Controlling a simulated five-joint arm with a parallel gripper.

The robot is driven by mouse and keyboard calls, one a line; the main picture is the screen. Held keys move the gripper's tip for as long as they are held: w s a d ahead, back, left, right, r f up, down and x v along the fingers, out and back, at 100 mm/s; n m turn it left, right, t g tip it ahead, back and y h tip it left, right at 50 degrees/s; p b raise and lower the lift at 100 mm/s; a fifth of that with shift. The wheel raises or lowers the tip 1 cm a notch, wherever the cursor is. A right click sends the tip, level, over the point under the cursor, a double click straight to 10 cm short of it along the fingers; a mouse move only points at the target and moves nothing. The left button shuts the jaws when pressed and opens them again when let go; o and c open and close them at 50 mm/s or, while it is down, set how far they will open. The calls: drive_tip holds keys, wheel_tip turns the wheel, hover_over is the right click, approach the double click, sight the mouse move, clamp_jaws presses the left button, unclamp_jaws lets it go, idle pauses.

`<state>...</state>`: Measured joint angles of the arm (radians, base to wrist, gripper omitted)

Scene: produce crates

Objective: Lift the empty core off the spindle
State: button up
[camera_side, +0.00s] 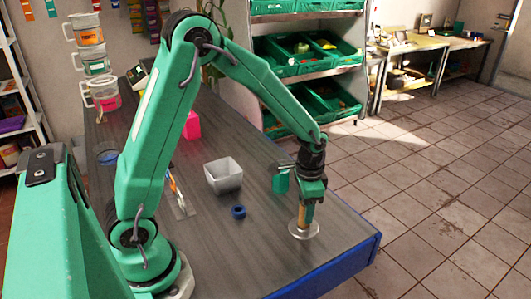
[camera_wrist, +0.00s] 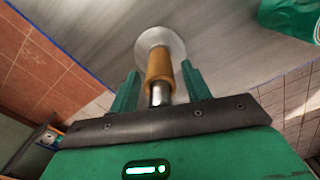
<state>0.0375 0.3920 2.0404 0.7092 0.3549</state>
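The orange-brown core (camera_side: 303,214) sits upright around the spindle, whose pale round base (camera_side: 304,231) rests near the table's right corner. In the wrist view the core (camera_wrist: 160,66) shows in the middle, with the bare metal spindle (camera_wrist: 156,94) sticking out of its near end and the round base (camera_wrist: 162,38) beyond it. My gripper (camera_side: 306,200) is directly above the spindle, pointing down. In the wrist view my gripper (camera_wrist: 160,70) has one green finger on each side of the core, with narrow gaps showing. It looks open.
A green container (camera_side: 281,182) stands close to the left of my gripper. A blue ring (camera_side: 238,212) and a grey square tub (camera_side: 223,177) are further left, with a pink block (camera_side: 193,125) behind. The blue table edge (camera_side: 345,262) is close to the spindle.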

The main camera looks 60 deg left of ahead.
clamp_jaws()
drive_tip(key=shift+r, duration=0.15)
wheel_tip(320, 180, up, 18)
idle(0.7)
idle(0.4)
